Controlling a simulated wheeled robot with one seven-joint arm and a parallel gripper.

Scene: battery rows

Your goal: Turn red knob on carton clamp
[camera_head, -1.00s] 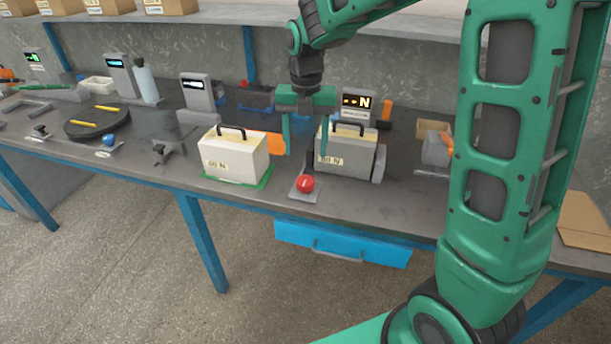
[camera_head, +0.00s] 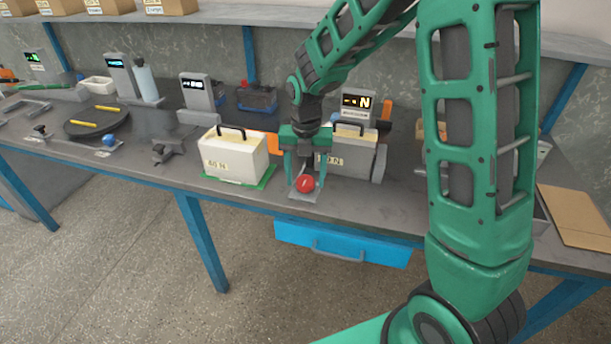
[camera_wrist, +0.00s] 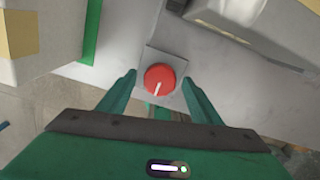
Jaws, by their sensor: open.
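The red knob (camera_head: 305,183) is round with a white pointer line and sits on a small grey plate at the table's front edge. In the wrist view the knob (camera_wrist: 160,79) lies between the two fingertips. My gripper (camera_head: 304,182) is open, its green fingers on either side of the knob; I cannot tell whether they touch it. In the wrist view the gripper (camera_wrist: 158,82) shows a gap on both sides of the knob. The carton clamp (camera_head: 362,160), grey, holds a handled carton right behind the knob, partly hidden by my gripper.
A white carton (camera_head: 232,158) with a black handle stands on a green mat just left of the knob. A display (camera_head: 358,103) stands behind the clamp. A blue drawer (camera_head: 342,243) hangs under the table edge. A flat cardboard piece (camera_head: 580,215) lies at the right.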

